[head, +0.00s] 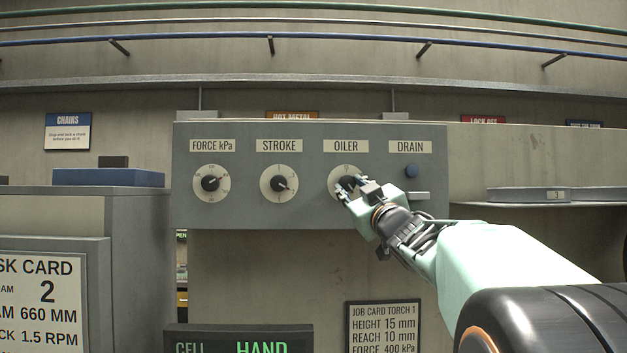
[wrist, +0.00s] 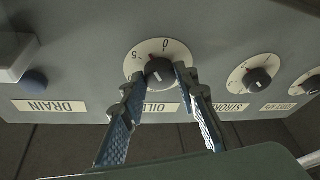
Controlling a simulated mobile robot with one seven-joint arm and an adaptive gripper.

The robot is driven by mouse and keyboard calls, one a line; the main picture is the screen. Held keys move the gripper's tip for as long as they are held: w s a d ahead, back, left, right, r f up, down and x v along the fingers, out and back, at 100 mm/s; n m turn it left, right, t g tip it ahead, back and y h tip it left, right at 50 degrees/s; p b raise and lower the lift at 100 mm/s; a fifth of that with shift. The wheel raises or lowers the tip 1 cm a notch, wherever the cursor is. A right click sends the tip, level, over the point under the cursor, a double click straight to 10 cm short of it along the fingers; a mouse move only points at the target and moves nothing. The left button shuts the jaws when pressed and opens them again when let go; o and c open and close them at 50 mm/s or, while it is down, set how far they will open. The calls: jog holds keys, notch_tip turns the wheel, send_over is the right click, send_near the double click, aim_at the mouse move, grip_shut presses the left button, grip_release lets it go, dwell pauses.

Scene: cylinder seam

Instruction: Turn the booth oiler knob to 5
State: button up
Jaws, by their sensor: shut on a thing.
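The oiler knob (wrist: 159,70) is a dark knob on a round pale dial (wrist: 148,52), which appears upside down in the wrist view with a 0 and a 5 legible. My gripper (wrist: 159,82) has one finger on each side of the knob and is shut on it. In the head view my gripper (head: 351,188) covers the lower right of the oiler dial (head: 339,174), below the OILER label (head: 346,146). A small light mark shows on the knob in the wrist view, but I cannot tell exactly which number it points at.
The grey panel (head: 240,218) also carries the force knob (head: 210,184) and stroke knob (head: 279,184) to the left. A shelf (head: 490,212) is further right.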

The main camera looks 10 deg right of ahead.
jog(key=n+y+p, duration=0.1)
jog(key=n, duration=0.1)
jog(key=n+g+p, duration=0.1)
jog(key=n, duration=0.1)
jog(key=n+y+p, duration=0.1)
jog(key=n+p, duration=0.1)
jog(key=shift+d+r+y, duration=0.2)
jog(key=shift+r+y, duration=0.1)
jog(key=shift+r, duration=0.05)
jog(key=shift+g, duration=0.3)
jog(key=o, duration=1.1)
jog(key=shift+f, duration=0.15)
notch_tip(320, 180, up, 8)
jog(key=shift+s+d+r, duration=0.1)
jog(key=shift+d+r, duration=0.05)
jog(key=shift+r, duration=0.95)
jog(key=shift+a, duration=0.2)
